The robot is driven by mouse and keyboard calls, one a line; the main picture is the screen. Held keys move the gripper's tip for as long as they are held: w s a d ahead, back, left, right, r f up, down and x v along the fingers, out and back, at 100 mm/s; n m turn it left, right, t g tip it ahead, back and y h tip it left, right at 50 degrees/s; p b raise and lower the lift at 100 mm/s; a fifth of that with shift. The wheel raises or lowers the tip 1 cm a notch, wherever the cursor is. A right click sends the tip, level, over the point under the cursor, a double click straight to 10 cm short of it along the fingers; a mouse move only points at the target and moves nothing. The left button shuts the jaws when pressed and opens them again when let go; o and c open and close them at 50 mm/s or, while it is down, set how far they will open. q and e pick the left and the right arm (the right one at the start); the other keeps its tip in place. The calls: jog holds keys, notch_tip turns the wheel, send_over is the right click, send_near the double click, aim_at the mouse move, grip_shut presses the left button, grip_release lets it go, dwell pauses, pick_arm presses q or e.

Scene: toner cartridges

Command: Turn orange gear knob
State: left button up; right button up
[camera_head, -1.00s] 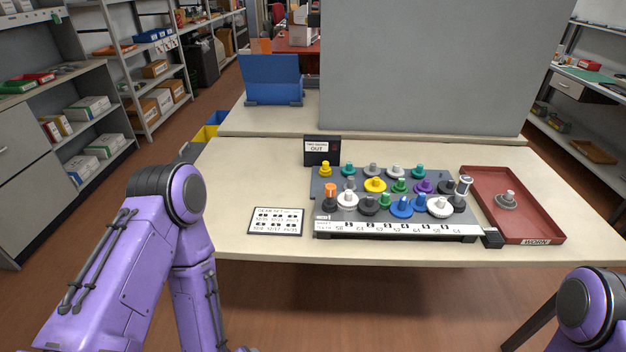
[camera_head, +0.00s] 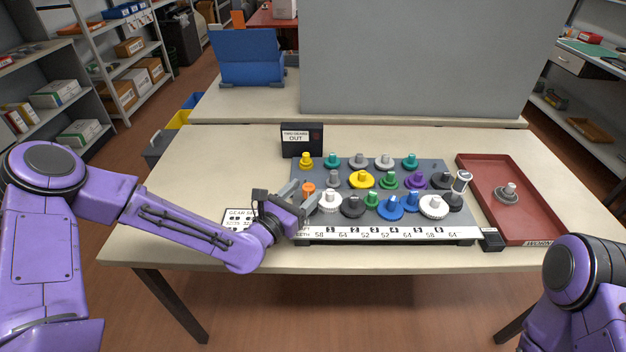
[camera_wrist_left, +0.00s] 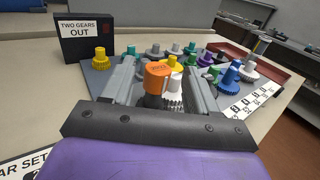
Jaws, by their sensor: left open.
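The orange gear knob (camera_head: 308,188) stands upright at the left end of the front row on the grey gear board (camera_head: 430,166). In the left wrist view the orange knob (camera_wrist_left: 157,70) sits between the two fingers, with a dark gear below it. My left gripper (camera_head: 295,192) is open around the knob, one finger on each side; I cannot tell whether either finger touches it. In the left wrist view the left gripper's fingers (camera_wrist_left: 158,82) are apart. Of my right arm only a purple link shows at the lower right; its gripper is out of view.
A white gear (camera_head: 330,202) stands close right of the knob. Several other coloured gears fill the board. A black sign (camera_head: 301,139) reads "TWO GEARS OUT". A red tray (camera_head: 533,222) with a grey gear (camera_head: 507,193) is at right. A gear card (camera_head: 238,217) lies partly behind my left gripper.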

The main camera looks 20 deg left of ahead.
aim_at(312, 184)
pick_arm(q)
jog(key=x, duration=0.4)
jog(key=shift+w+f+p, duration=0.15)
jog(key=shift+w+p, duration=0.2)
jog(key=shift+w, duration=0.05)
